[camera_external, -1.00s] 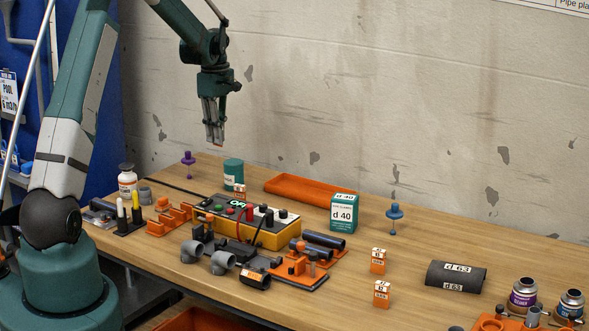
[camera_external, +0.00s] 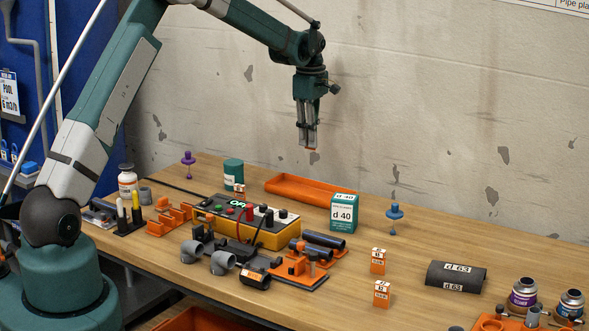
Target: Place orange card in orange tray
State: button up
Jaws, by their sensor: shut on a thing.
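My gripper (camera_external: 309,147) is high above the bench in front of the wall, pointing down. It is shut on the orange card (camera_external: 311,150), of which only a small orange sliver shows at the fingertips; the fingers hide the rest. The long, shallow orange tray (camera_external: 300,187) lies at the back of the bench by the wall. Its visible inside looks empty. My gripper hangs above the tray in the picture, clearly apart from it.
A teal and white d 40 box (camera_external: 343,212) stands at the tray's right end. A teal can (camera_external: 233,172) is left of it. A yellow tester (camera_external: 245,222) with cables is in front. Small orange-white boxes (camera_external: 378,260) stand to the right, near a dark d 63 pipe piece (camera_external: 455,276).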

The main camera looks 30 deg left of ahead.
aim_at(310, 183)
jog(key=shift+f, duration=2.5)
jog(key=shift+f, duration=0.1)
jog(key=shift+f+b, duration=0.35)
jog(key=shift+f, duration=2.7)
jog(key=shift+f, duration=0.1)
jog(key=shift+f, duration=1.75)
jog(key=shift+f+b, duration=0.15)
jog(key=shift+b, duration=0.15)
jog(key=o, duration=0.4)
jog(key=shift+o, duration=1.4)
